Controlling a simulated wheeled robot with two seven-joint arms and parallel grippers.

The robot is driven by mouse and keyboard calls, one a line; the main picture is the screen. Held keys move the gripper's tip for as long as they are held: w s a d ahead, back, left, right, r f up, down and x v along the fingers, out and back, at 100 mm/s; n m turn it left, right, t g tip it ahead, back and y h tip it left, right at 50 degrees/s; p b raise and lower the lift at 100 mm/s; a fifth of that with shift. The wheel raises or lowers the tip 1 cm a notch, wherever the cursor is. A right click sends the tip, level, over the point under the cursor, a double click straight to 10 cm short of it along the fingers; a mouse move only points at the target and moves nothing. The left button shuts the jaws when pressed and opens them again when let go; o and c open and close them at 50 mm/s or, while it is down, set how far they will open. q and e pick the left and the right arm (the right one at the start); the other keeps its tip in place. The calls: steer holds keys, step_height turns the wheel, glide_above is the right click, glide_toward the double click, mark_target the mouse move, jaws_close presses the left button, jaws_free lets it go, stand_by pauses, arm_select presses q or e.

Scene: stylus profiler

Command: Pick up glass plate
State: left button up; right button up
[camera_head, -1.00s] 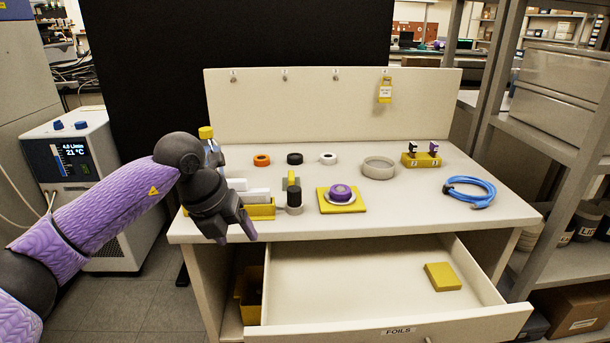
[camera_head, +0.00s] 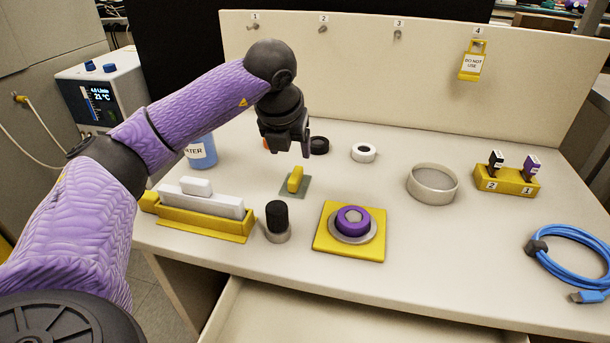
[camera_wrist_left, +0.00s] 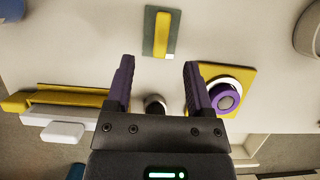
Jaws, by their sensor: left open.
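The glass plate (camera_head: 304,186) is a small grey-green translucent sheet lying flat on the bench, with a yellow block (camera_head: 295,179) standing on it like a handle. My left gripper (camera_head: 292,148) is open and empty, above the bench and a little behind the plate in the head view. In the left wrist view the plate (camera_wrist_left: 147,32) lies ahead of the open fingertips (camera_wrist_left: 159,66), apart from them, with the yellow block (camera_wrist_left: 163,34) on top. My right gripper is not in view.
A black-topped cylinder (camera_head: 277,220) and a yellow pad (camera_head: 323,238) with a purple ring (camera_head: 353,215) stand in front of the plate. A yellow holder (camera_head: 222,230) with white blocks is at left. A water bottle (camera_head: 201,153) stands behind it.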

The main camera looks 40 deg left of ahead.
mark_target(295, 174)
arm_select(q)
steer(key=b+x, duration=0.1)
steer(key=x, duration=0.1)
steer(key=b+x, duration=0.1)
steer(key=x, duration=0.1)
steer(key=b+x, duration=0.1)
steer(key=x, duration=0.2)
steer(key=shift+s+d+f+b, duration=0.25)
steer(key=shift+s+d+b, duration=0.1)
steer(key=shift+b, duration=0.05)
steer(key=shift+w+a+f, duration=0.1)
steer(key=shift+w+f, duration=0.05)
steer(key=shift+r, duration=0.25)
steer(key=shift+c, duration=0.3)
jaws_close()
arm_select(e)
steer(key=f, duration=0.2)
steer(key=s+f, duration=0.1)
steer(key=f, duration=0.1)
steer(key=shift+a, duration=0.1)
